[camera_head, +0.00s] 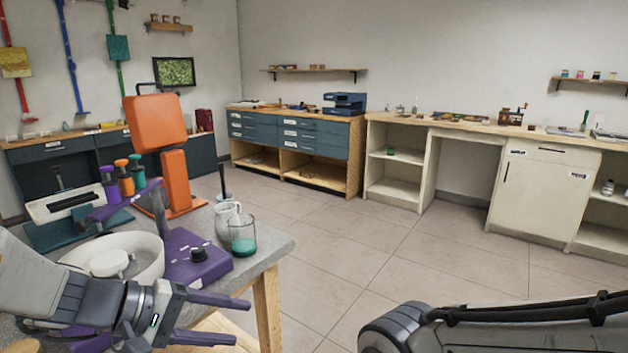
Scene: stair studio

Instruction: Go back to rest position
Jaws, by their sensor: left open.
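My left gripper (212,318) comes in from the lower left, in front of the grey table. Its two purple fingers are apart and point right, with nothing between them. My right arm (480,325) shows as dark links at the lower right; its gripper is not in the picture.
A grey-topped table (272,246) stands close at the left. It bears a white bowl (150,249), a purple device (190,262), a glass beaker (243,236), a white jug (222,222) and an orange stand (182,184). Cabinets (300,138) line the back. Tiled floor (390,240) is clear.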

